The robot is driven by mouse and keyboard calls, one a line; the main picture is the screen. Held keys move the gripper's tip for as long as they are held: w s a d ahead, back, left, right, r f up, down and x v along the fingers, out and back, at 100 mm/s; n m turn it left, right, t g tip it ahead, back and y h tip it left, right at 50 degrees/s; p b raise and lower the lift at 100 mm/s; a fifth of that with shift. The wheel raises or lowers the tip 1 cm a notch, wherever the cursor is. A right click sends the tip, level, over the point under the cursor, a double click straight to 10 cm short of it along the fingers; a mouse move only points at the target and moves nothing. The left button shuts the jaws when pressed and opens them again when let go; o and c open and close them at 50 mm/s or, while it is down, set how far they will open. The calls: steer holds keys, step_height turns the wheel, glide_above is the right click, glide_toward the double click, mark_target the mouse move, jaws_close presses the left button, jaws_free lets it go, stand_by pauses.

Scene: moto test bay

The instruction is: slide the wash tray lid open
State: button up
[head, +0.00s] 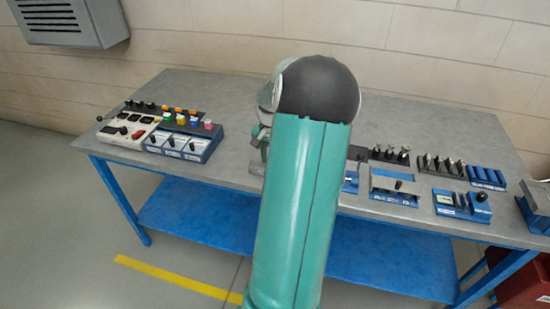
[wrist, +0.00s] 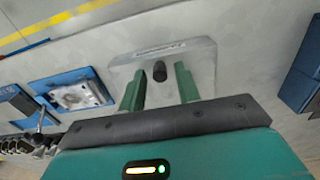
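The wash tray lid (wrist: 200,62) appears as a pale grey plate with a printed label in the wrist view. A dark round knob (wrist: 160,71) stands on it. My gripper (wrist: 158,76) is open, with one green finger on each side of the knob. Gaps show between the knob and both fingers. How far the fingertips are above the plate is unclear.
The grey bench (head: 240,95) also holds a blue box with coloured knobs (head: 185,142) at left. Several racks and blue fixtures (head: 462,206) stand at right. In the wrist view, a blue tray (wrist: 72,92) lies left of the lid and a blue block (wrist: 302,78) lies right.

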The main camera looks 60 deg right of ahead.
steer(key=c, duration=0.7)
steer(key=shift+o, duration=0.2)
steer(key=shift+w+d+r, duration=0.1)
steer(key=shift+w+d, duration=0.15)
steer(key=shift+d, duration=1.25)
steer(key=shift+w+d+f, duration=0.1)
steer(key=shift+w+d, duration=0.1)
steer(key=shift+d, duration=1.25)
steer(key=shift+w+d+r, duration=0.1)
steer(key=shift+w+d, duration=0.15)
steer(key=shift+d, duration=1.25)
steer(key=o, duration=0.7)
steer(key=shift+c, duration=0.2)
step_height(320, 180, up, 7)
